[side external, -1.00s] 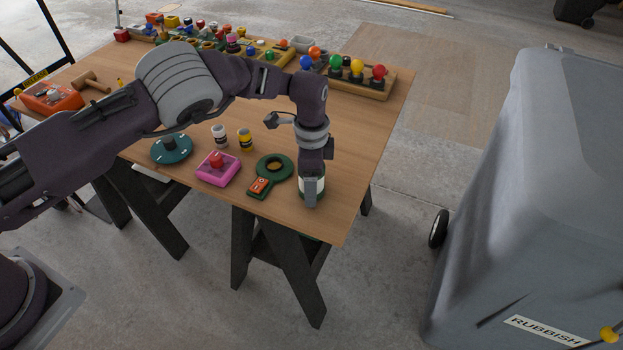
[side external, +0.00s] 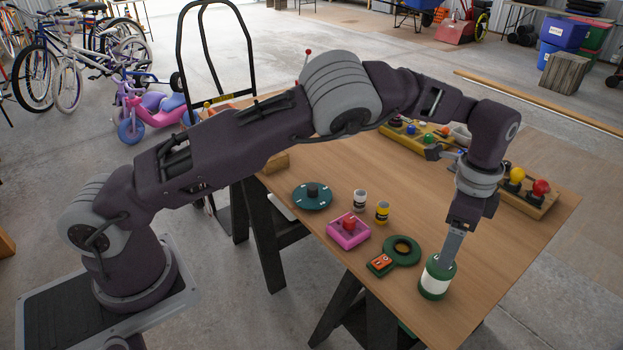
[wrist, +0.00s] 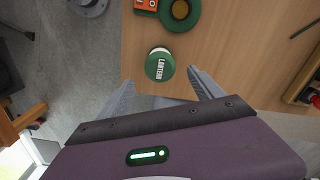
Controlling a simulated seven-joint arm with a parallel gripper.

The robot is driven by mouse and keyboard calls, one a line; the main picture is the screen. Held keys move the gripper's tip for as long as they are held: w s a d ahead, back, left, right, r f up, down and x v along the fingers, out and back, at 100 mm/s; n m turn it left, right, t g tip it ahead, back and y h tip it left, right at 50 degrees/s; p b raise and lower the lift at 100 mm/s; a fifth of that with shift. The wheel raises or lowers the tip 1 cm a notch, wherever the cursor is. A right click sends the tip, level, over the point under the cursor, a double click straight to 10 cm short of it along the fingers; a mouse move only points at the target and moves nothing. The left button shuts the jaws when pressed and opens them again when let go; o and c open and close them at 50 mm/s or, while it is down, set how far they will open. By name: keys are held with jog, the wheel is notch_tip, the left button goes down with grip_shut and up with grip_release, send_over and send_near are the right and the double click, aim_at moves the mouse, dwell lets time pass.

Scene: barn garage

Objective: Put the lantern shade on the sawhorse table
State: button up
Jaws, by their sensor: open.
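A green and white cylinder (side external: 433,284), with LANTERN lettering in the wrist view (wrist: 158,64), stands upright near the front edge of the sawhorse table (side external: 490,262). I cannot tell whether it is the whole lantern or its shade. My gripper (side external: 447,260) points down at its top, and one finger overlaps it in the side view. In the wrist view my gripper (wrist: 161,78) is open, and the cylinder shows just beyond and between the fingertips. I see no grip on it. A green sliver (side external: 405,328) shows below the table edge; what it is stays unclear.
A green ring with an orange switch (side external: 380,262) lies left of the cylinder. Coloured knobs on wooden blocks (side external: 525,187) stand behind. Bare wood lies right of the cylinder.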

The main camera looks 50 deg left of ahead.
jog(key=s+a+r+n+t+h, duration=0.1)
jog(key=s+a+r+n, duration=0.4)
jog(key=r, duration=0.6)
jog(key=s+a+r+n+t+h, duration=0.1)
jog(key=s+a+r+n, duration=0.2)
jog(key=s+a+r, duration=0.6)
jog(key=s+a+n+t+y, duration=0.1)
jog(key=s+a+n, duration=0.1)
jog(key=s, duration=0.8)
jog(key=s+a+n+t+y, duration=0.1)
jog(key=s+a+n+t, duration=0.1)
jog(key=s, duration=0.8)
jog(key=shift+s+a+f+n+t, duration=0.25)
jog(key=shift+a+n, duration=0.2)
jog(key=shift+n, duration=0.35)
